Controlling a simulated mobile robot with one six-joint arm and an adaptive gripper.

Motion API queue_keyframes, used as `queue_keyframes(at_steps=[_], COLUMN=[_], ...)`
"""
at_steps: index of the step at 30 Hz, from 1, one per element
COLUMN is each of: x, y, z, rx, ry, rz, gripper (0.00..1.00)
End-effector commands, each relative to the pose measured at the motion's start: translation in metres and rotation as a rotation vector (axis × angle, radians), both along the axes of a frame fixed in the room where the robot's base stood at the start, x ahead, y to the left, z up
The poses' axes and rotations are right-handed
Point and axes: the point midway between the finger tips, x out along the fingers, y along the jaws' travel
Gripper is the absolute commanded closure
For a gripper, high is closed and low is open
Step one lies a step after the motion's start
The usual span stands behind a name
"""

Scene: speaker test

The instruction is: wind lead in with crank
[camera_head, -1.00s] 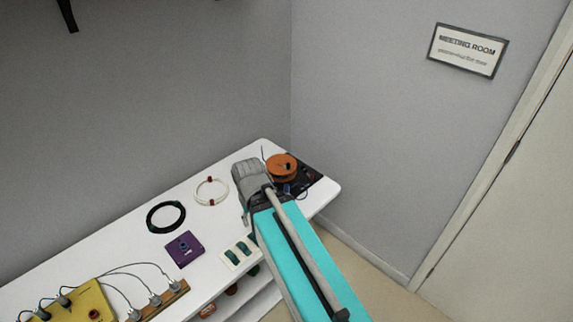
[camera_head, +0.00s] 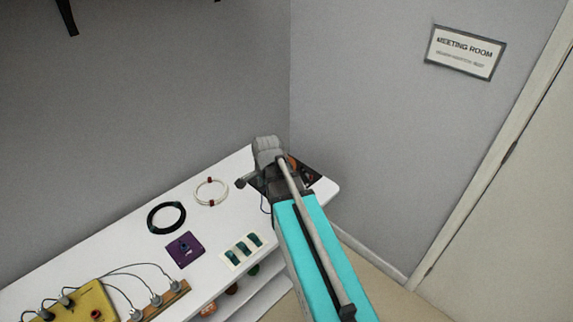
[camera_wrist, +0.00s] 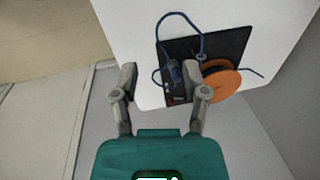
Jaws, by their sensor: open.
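An orange reel (camera_wrist: 224,80) stands on a black board (camera_wrist: 226,46) at the table's end in the wrist view. A blue lead (camera_wrist: 181,15) loops over the board, near a dark blue piece (camera_wrist: 174,72). The crank is not clearly made out. My gripper (camera_wrist: 165,88) is open and empty; its right finger overlaps the reel's near left edge in the picture, and contact cannot be told. In the head view my gripper (camera_head: 264,165) covers most of the reel; a bit of orange (camera_head: 293,164) and the black board (camera_head: 314,174) show behind it.
Walls stand behind the table's end.

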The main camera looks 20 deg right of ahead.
Motion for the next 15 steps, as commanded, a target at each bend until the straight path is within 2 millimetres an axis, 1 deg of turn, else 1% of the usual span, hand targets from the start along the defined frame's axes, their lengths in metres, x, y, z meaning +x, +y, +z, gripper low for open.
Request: queue_keyframes(at_steps=[1,3,15], x=[0.008,0.017,0.061], y=[-0.007,-0.015,-0.066], z=[0.002,0.004,0.015], rx=[0.013,0.033,0.178], ry=[-0.010,-0.023,-0.102], rz=[-0.081,-0.204,-0.899], gripper=[0.42,0.42,0.42])
